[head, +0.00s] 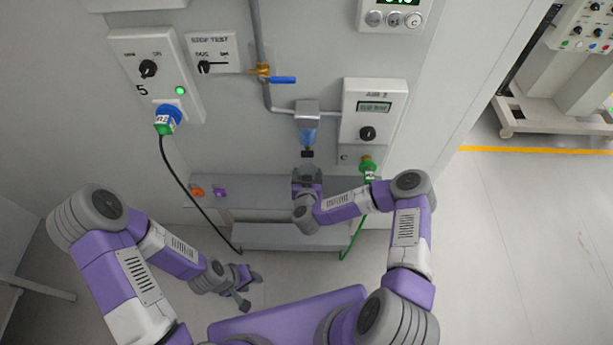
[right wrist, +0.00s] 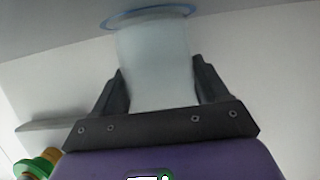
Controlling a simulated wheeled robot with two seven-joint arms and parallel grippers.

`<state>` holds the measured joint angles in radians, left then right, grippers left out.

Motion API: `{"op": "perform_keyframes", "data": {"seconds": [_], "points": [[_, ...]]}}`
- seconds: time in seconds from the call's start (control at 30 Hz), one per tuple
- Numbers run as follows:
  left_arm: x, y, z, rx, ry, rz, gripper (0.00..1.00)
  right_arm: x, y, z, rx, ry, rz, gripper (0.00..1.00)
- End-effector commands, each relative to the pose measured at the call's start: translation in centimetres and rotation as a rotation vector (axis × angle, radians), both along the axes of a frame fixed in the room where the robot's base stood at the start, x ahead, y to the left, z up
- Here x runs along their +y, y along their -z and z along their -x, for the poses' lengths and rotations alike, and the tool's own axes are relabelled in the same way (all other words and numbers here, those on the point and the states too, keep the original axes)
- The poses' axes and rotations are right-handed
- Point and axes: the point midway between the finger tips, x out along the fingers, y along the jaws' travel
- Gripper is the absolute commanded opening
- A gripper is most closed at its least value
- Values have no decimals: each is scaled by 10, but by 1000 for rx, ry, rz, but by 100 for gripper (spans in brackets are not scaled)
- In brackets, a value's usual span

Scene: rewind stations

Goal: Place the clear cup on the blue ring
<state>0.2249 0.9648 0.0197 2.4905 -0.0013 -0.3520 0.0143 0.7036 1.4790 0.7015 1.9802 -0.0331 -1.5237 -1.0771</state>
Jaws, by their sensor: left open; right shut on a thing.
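The clear cup (right wrist: 155,65) is between the fingers of my right gripper (right wrist: 155,88) in the right wrist view, and the gripper is shut on it. The blue ring (right wrist: 106,24) shows at the cup's far end, on a grey surface. The cup's end lies over the ring, but I cannot tell whether it touches the surface. In the head view my right gripper (head: 307,181) is at the grey shelf, below the blue filter bowl; the ring is hidden there. My left gripper (head: 249,289) is open and empty, low in front of the shelf.
The grey shelf (head: 260,191) carries an orange knob (head: 197,192) and a purple knob (head: 219,192) at left. The blue filter bowl (head: 308,136) hangs above my right gripper. A black cable (head: 178,184) and a green cable (head: 357,236) hang at the sides.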

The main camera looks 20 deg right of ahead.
Motion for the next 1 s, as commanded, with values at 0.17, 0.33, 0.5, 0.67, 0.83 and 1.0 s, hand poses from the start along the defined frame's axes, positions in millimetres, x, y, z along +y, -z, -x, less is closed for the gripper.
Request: {"op": "perform_keyframes", "data": {"seconds": [0.17, 0.33, 0.5, 0.67, 0.83, 1.0], "points": [[0, 0, 0, 0, 0, 0, 43, 0, 1, 0, 0, -1, 0, 45], [0, 0, 0, 0, 0, 0, 43, 0, 3, 0, 0, 0, -1, 88], [0, 0, 0, 0, 0, 0, 43, 0, 3, 0, 0, 0, -1, 100], [0, 0, 0, 0, 0, 0, 43, 0, 3, 0, 0, 0, -1, 100], [0, -5, 0, 0, 0, 0, 43, 3, -5, 7, 1, -3, 0, 100], [0, -18, 0, 0, 0, 0, 43, 12, -18, 36, 2, -6, 1, 100]]}}
